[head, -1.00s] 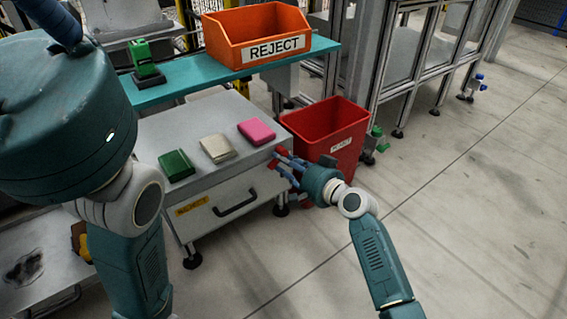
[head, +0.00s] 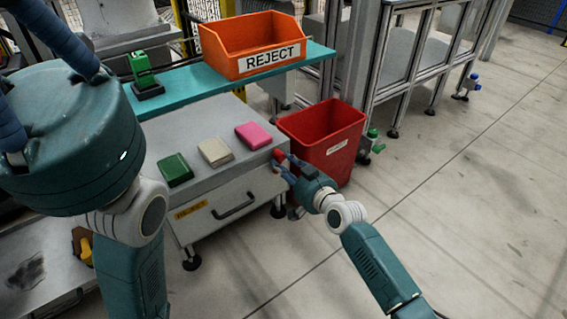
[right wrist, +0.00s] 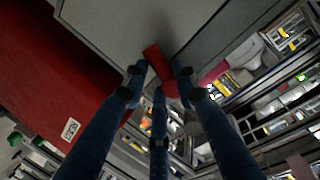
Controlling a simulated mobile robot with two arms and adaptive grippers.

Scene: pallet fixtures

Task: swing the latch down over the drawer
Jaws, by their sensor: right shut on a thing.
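The red latch (head: 279,155) is at the upper right front corner of the grey cabinet, beside the drawer (head: 240,201), which has a black handle and a yellow label and looks closed. My right gripper (head: 284,166) is at that corner, shut on the latch. In the right wrist view the latch (right wrist: 158,62) shows as a red bar between the blue fingers (right wrist: 158,80). The fingers partly cover the latch, so its exact angle is hard to tell. My left arm comes in at the left, but its gripper is out of view.
A green box (head: 174,169), a beige box (head: 215,152) and a pink box (head: 253,135) lie on the cabinet top. A red bin (head: 330,130) stands close behind my right gripper. An orange REJECT bin (head: 225,50) sits on the teal shelf (head: 185,92). Floor at right is clear.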

